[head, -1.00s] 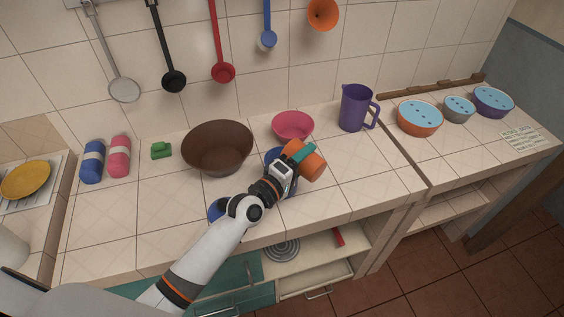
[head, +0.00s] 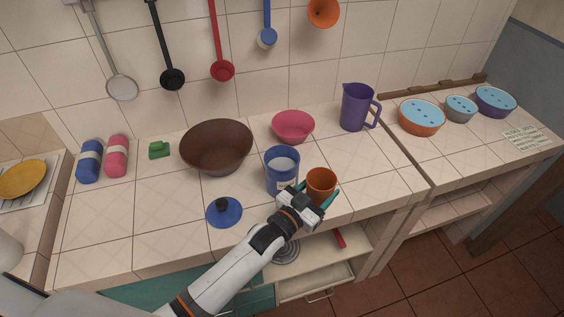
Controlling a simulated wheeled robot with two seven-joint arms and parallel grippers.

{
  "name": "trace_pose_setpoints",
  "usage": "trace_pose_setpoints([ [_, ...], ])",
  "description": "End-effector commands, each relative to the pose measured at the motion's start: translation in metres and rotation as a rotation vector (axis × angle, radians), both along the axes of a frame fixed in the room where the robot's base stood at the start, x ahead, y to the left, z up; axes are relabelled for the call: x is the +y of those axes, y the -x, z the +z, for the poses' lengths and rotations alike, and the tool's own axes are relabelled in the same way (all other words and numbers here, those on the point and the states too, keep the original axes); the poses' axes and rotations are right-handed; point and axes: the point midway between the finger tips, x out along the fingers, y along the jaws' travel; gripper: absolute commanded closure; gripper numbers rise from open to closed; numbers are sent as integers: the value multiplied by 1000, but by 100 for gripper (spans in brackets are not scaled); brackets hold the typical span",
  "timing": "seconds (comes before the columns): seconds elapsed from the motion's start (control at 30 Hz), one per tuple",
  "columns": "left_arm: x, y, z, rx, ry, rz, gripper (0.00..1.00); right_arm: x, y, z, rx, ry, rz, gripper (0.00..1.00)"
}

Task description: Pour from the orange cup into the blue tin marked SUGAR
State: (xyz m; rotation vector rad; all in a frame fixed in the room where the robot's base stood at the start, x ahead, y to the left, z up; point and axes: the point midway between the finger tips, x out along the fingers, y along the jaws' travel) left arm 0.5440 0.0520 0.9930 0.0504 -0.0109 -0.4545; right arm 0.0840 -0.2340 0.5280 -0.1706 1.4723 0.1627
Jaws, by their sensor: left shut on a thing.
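The blue tin (head: 282,172) stands upright and open on the counter, with pale contents inside. Its label is partly hidden by my left gripper. My left gripper (head: 318,196) is shut on the orange cup (head: 321,181), just right of the tin and near the counter's front. The cup is about upright, with its mouth facing up; I cannot tell whether anything is in it. A blue lid with a dark knob (head: 224,212) lies on the counter left of the tin. My right gripper is not in view.
A brown bowl (head: 216,148) and a pink bowl (head: 293,127) stand behind the tin. A purple jug (head: 356,107) stands at the back right. Several lidded bowls sit farther right. Utensils hang on the wall. The counter right of the cup is clear.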

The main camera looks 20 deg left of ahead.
Motion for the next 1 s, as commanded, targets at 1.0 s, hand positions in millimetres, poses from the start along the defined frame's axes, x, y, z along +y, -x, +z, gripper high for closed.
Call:
trace_pose_setpoints([
  [1.0, -1, 0, 50, -4, -7, 1, 77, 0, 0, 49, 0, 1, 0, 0],
])
